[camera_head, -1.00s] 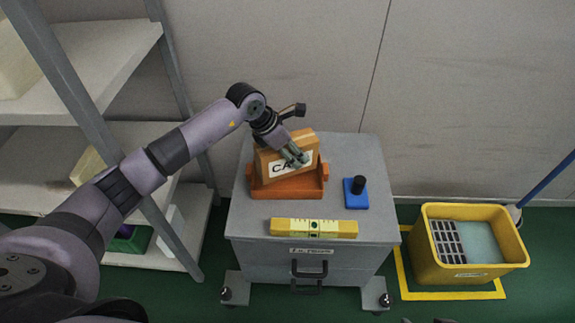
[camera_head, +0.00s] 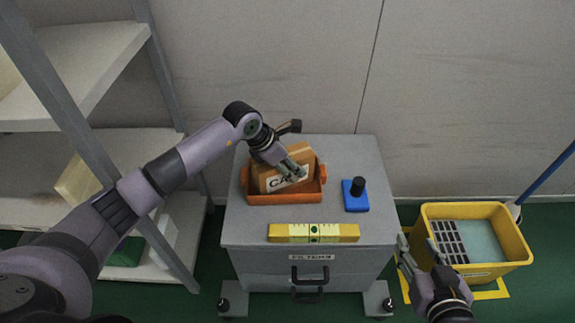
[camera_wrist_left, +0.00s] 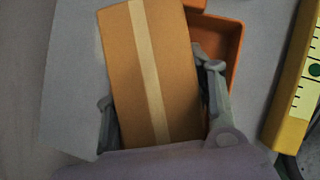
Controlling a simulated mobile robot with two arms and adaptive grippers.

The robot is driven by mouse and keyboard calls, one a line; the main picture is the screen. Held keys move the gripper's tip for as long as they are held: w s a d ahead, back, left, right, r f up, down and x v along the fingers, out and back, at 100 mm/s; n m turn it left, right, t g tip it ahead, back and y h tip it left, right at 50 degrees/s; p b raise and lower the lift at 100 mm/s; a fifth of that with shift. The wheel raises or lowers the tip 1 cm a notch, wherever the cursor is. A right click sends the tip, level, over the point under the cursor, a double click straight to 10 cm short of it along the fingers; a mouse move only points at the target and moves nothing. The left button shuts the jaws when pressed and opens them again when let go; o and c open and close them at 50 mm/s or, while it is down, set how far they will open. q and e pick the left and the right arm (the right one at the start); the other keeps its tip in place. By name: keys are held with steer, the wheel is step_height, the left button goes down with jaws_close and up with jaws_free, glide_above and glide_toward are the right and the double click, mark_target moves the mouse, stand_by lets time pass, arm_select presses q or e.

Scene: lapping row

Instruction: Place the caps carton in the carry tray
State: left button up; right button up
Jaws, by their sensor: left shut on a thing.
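The caps carton (camera_head: 271,183) is a brown box with a white label reading "CA". It stands in the orange carry tray (camera_head: 285,198) on top of the grey cabinet, its lower part hidden behind the tray's front wall. My left gripper (camera_head: 297,172) is shut on the carton from above. In the left wrist view, the carton (camera_wrist_left: 150,70) lies between the two fingers (camera_wrist_left: 160,95), with part of the orange tray (camera_wrist_left: 236,45) beside it.
A yellow spirit level (camera_head: 313,233) lies along the front of the cabinet top (camera_head: 245,222). A blue block with a black knob (camera_head: 355,196) stands right of the tray. A yellow mop bucket (camera_head: 500,255) stands on the floor at right. Shelving (camera_head: 100,75) is at left.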

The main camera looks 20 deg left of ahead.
steer(key=shift+r, duration=0.15)
arm_select(q)
steer(key=o, duration=1.4)
arm_select(e)
steer(key=shift+w+r, duration=0.15)
